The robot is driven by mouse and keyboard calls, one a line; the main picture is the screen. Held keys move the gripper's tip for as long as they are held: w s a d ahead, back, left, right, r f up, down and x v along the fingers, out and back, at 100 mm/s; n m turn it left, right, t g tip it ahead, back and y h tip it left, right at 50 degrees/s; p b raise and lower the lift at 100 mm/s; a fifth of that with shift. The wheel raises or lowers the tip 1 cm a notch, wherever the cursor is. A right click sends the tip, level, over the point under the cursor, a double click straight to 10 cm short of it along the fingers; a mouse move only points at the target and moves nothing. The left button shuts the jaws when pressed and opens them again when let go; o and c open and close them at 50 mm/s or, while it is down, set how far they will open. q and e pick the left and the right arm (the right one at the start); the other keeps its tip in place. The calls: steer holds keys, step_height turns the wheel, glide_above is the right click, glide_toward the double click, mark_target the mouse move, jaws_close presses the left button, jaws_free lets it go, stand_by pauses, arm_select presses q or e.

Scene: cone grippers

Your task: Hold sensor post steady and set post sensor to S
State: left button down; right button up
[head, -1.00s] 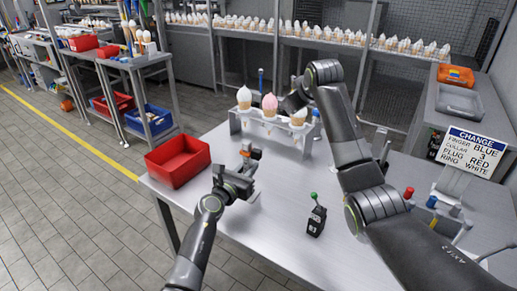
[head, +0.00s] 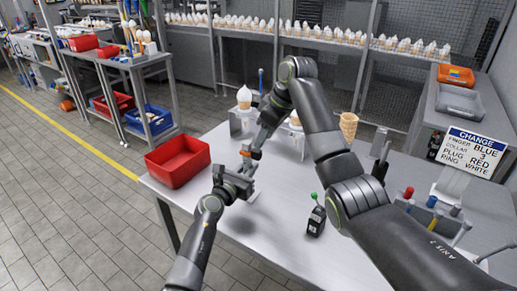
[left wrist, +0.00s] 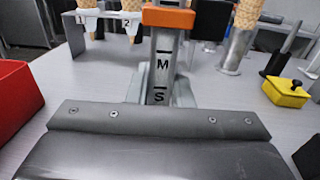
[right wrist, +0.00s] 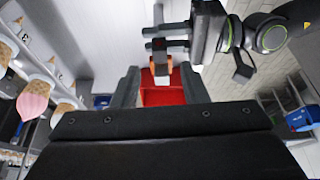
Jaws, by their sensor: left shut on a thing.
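The sensor post (left wrist: 163,75) stands upright in the left wrist view, a grey bar with black marks M and S. The orange post sensor (left wrist: 168,17) sits above the M mark; it also shows in the head view (head: 251,154) and the right wrist view (right wrist: 161,67). My left gripper (head: 246,167) is shut on the post, beside and below the sensor in the head view. My right gripper (right wrist: 157,88) is open, its fingers apart, with the sensor beyond the gap between them. In the head view the right gripper (head: 258,143) is just above the sensor.
A red bin (head: 178,162) is left of the post. A cone rack (head: 236,127) stands behind, partly hidden by my right arm. A black box with a green knob (head: 316,218) is in front. A sign (head: 472,152) and coloured-handled tools (head: 432,202) are at the right.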

mark_target(251, 153)
steer(key=x, duration=0.5)
steer(key=shift+w+a+f, duration=0.1)
steer(key=shift+w+f, duration=0.05)
steer(key=shift+f, duration=0.2)
jaws_close()
